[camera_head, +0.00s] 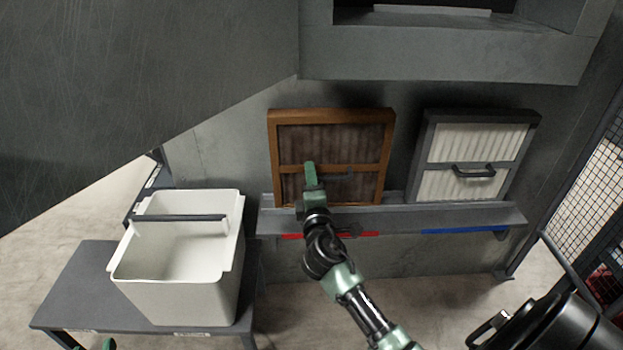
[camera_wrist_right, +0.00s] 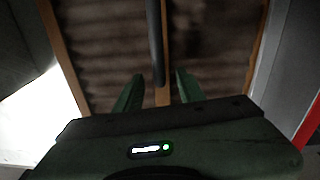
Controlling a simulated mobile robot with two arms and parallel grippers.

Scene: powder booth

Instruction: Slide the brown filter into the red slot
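The brown filter (camera_head: 330,140), a wood-framed panel with a dark pleated face, stands nearly upright on a grey ledge against the wall. A red strip (camera_head: 362,235) marks the ledge's front below it; I cannot make out a slot. My right gripper (camera_head: 311,176) is in front of the filter's left half, by its dark handle (camera_head: 340,176). In the right wrist view, the right gripper's two fingers (camera_wrist_right: 158,88) are apart, with the handle (camera_wrist_right: 156,40) lined up between them; contact is not clear. Small green parts, possibly my left gripper (camera_head: 107,344), show at the bottom left edge.
A white-faced filter (camera_head: 475,158) in a dark frame stands right, above a blue strip (camera_head: 465,230). A white bin (camera_head: 180,290) sits on a grey table (camera_head: 75,290) at left. A booth opening (camera_head: 455,20) is above; mesh fencing (camera_head: 595,150) is right.

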